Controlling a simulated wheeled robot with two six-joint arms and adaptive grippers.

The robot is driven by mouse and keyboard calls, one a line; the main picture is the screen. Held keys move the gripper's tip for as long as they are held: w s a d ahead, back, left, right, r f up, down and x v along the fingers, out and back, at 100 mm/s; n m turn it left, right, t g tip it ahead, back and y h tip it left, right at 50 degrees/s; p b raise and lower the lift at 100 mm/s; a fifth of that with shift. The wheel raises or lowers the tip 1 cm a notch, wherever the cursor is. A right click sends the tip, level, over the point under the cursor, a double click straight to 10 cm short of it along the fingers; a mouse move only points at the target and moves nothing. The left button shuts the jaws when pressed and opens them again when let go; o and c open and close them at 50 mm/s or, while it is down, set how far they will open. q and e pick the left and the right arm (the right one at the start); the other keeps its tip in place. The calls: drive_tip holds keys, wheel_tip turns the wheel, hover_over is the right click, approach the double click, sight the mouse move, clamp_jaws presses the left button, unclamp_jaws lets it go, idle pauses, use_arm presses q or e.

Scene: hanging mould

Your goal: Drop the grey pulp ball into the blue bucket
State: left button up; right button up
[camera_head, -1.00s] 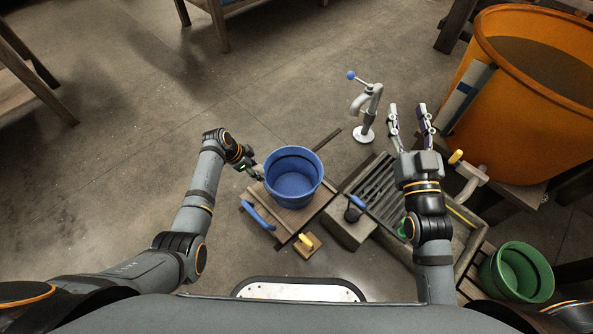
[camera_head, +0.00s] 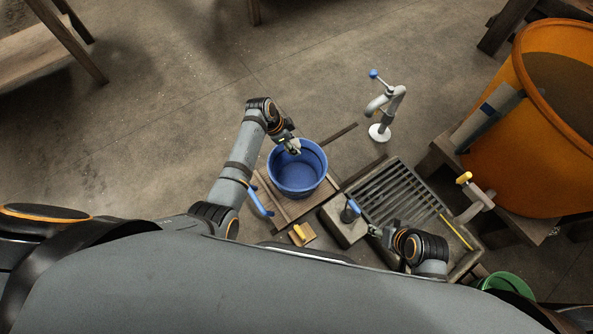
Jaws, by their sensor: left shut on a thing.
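The blue bucket (camera_head: 297,184) stands upright on a wooden board at the centre, its mouth facing up. My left gripper (camera_head: 291,147) reaches to the bucket's far rim, at its upper left. It is shut on a small pale grey lump (camera_head: 295,146), which looks like the grey pulp ball; the fingers hide most of it. The lump shows at or above the rim, and I cannot tell whether it touches the bucket. My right gripper (camera_head: 374,231) is low, beside the grey block; its fingers are too small to read.
A slatted grey drain tray (camera_head: 398,191) lies to the right of the bucket. A standing tap (camera_head: 383,110) with a blue knob is behind it. A large orange vat (camera_head: 540,150) fills the right side. A green bucket (camera_head: 505,283) is partly hidden at lower right.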

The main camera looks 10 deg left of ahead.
use_arm(q)
drive_tip(key=shift+f+b, duration=0.65)
drive_tip(key=shift+f, duration=0.25)
drive_tip(key=shift+f+b, duration=0.25)
drive_tip(key=shift+b, duration=0.1)
drive_tip(key=shift+f+b, duration=0.25)
drive_tip(key=shift+b, duration=0.15)
drive_tip(key=shift+f+b, duration=0.55)
drive_tip(key=shift+b, duration=0.1)
use_arm(e)
drive_tip(key=w+r+t, duration=1.2)
drive_tip(key=w+r, duration=0.4)
use_arm(q)
drive_tip(key=shift+f+b, duration=0.5)
drive_tip(key=shift+b, duration=0.15)
drive_tip(key=shift+f+b, duration=0.35)
drive_tip(key=shift+b, duration=0.2)
use_arm(e)
wheel_tip(320, 180, up, 22)
drive_tip(key=s+n+t+y, duration=0.1)
drive_tip(key=s+t, duration=0.1)
drive_tip(key=t, duration=0.8)
drive_tip(key=shift+s+d, duration=0.3)
drive_tip(key=shift+d, duration=0.1)
drive_tip(key=shift+f, duration=0.1)
use_arm(q)
drive_tip(key=o, duration=1.2)
